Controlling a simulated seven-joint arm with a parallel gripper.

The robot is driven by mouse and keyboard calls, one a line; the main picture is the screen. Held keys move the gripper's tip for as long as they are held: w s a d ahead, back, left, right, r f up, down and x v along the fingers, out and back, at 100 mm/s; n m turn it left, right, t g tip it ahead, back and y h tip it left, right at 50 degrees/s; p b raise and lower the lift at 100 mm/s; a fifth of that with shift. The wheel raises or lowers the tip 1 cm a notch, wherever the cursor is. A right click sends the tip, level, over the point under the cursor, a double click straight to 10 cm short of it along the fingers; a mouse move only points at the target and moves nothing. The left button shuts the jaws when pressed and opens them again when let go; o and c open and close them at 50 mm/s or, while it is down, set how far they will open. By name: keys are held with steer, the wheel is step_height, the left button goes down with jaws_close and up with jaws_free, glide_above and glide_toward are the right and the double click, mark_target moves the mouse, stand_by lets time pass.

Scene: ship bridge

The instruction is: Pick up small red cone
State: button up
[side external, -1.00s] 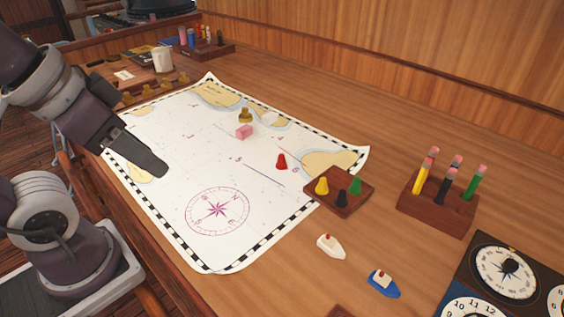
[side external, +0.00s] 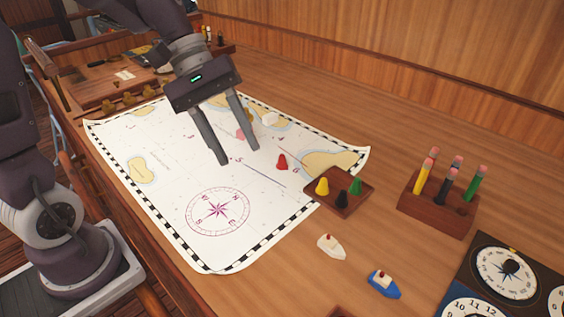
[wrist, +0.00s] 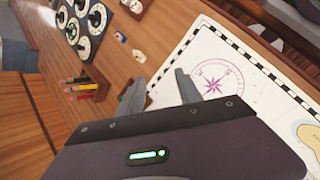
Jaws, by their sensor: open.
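The small red cone (side external: 282,161) stands on the white sea chart (side external: 165,205), left of a small wooden tray (side external: 330,203). The tray holds a yellow cone (side external: 322,186), a black cone (side external: 342,198) and a green cone (side external: 356,186). My gripper (side external: 240,156) is open and empty above the chart, to the left of the red cone, fingers pointing down. In the wrist view my gripper's fingers (wrist: 160,88) are spread apart; the red cone does not show there.
A pink block (side external: 241,134) lies behind my fingers, partly hidden. A pencil holder (side external: 437,210) stands at the right. A white toy boat (side external: 331,247) and a blue toy boat (side external: 383,283) lie in front. Dials (side external: 505,273) are at the lower right.

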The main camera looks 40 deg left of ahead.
steer(key=w+a+f+n+t+h, duration=0.2)
steer(key=w+a+f+n+h, duration=0.25)
steer(key=w+f+n, duration=0.35)
steer(key=n+t, duration=0.3)
steer(key=n, duration=0.2)
glide_toward(282, 155)
steer(key=shift+w+d+f+h, duration=0.25)
steer(key=shift+w+d+f, duration=0.1)
steer(key=shift+d+f, duration=0.2)
steer(key=shift+w+d+f+h, duration=0.2)
steer(key=shift+w+d+f, duration=0.2)
steer(key=shift+f, duration=0.2)
steer(key=x, duration=0.6)
steer(key=shift+s+d, duration=0.15)
steer(key=shift+d, duration=0.05)
steer(key=shift+d+f, duration=0.2)
steer(key=shift+d, duration=0.2)
jaws_close()
